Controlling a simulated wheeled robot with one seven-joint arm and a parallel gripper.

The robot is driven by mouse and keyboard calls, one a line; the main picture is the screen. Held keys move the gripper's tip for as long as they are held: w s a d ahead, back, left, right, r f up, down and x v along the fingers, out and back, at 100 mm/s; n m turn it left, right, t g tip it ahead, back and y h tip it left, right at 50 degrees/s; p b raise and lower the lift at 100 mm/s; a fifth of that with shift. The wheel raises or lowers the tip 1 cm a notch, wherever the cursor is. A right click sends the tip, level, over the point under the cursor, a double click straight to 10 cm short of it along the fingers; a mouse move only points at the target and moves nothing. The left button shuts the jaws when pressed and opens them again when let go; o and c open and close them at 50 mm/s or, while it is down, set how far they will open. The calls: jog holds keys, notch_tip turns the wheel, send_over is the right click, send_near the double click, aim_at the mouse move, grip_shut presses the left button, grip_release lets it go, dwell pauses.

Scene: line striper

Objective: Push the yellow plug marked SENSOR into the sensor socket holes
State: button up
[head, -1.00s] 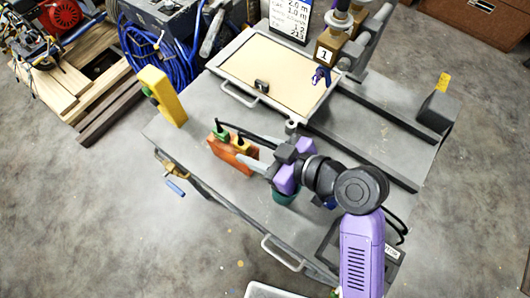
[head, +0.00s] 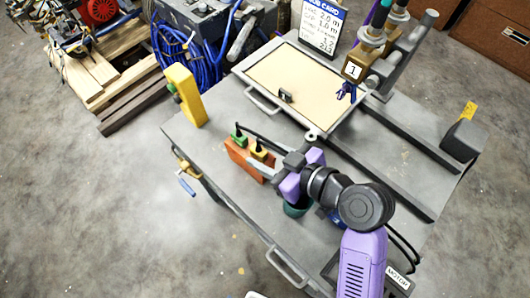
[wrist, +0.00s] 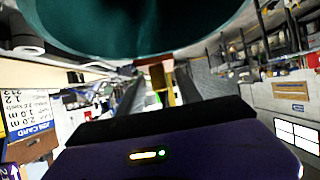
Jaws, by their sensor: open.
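The yellow plug (head: 259,151) stands upright in a low orange block (head: 238,153), beside a green plug (head: 238,136). Its SENSOR marking is too small to read. My gripper (head: 275,172) is open and empty, just to the right of the orange block and close to the yellow plug. A box with a MOTOR label (head: 398,278) is at the lower right, partly behind my arm. I cannot make out the sensor socket holes.
A teal pot (head: 297,208) stands under my gripper and also fills the top of the wrist view (wrist: 140,25). A yellow upright block (head: 185,95) stands at the table's left edge. A framed tan board (head: 298,80) and dark rails (head: 380,165) lie behind.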

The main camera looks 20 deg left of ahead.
grip_shut()
jog(key=shift+r+p, duration=0.55)
jog(key=shift+r, duration=0.2)
jog(key=shift+r+p, duration=1.3)
jog(key=shift+r, duration=0.4)
